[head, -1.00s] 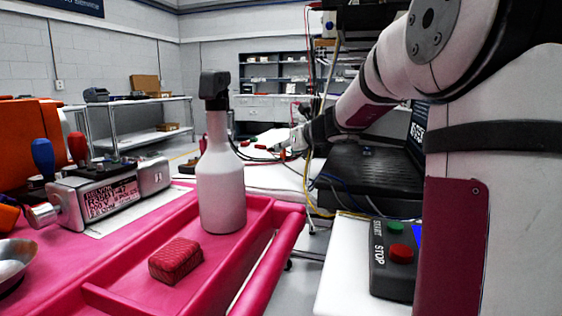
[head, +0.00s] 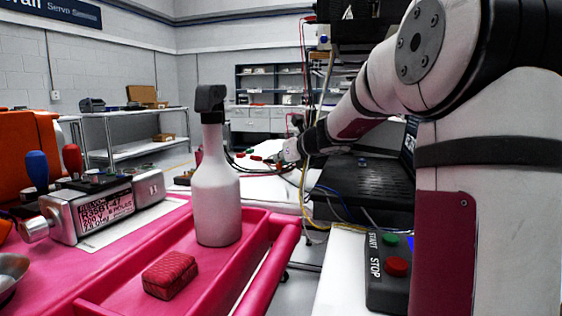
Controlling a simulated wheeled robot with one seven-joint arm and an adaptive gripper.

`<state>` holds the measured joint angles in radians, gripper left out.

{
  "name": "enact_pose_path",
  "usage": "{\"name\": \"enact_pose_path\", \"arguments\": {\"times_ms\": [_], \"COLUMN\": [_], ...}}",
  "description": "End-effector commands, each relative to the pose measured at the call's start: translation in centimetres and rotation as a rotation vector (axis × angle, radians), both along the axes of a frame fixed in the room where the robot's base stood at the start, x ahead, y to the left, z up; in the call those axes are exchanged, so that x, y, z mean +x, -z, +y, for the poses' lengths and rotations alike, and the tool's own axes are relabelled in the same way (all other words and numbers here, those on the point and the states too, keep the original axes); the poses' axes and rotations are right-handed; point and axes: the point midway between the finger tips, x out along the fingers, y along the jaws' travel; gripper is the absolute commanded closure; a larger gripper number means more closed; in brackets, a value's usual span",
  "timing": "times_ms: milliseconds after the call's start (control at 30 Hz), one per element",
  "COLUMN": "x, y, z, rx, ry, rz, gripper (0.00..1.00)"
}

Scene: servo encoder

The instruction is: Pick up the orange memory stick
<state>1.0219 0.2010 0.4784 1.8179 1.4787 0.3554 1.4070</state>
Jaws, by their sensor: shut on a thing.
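My arm reaches away over the white table at the back centre, and my gripper (head: 280,158) is at its far end, small and dark against the tabletop. The fingers look closed, with a tiny orange-red spot at their tips that seems to be the orange memory stick. It is too small for its shape to show, and the fingers hide part of it. I cannot tell whether it touches the table. Small red and green pieces (head: 256,157) lie on the white table to the left of my gripper.
A pink cart (head: 115,270) in front carries a white spray bottle (head: 217,195), a red textured block (head: 170,275) and a grey servo motor (head: 95,210). A black laptop-like case (head: 360,185), cables and a start/stop box (head: 388,270) are at right. Grey floor shows between.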

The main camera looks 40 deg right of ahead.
Motion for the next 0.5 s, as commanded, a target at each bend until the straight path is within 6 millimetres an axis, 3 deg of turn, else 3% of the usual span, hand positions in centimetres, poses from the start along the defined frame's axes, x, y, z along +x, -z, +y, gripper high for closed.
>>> {"name": "enact_pose_path", "arguments": {"times_ms": [500], "x": [0.1], "y": [-7.4], "z": [0.1], "rx": [-0.001], "ry": [-0.001], "rz": [-0.002], "gripper": [1.0]}}
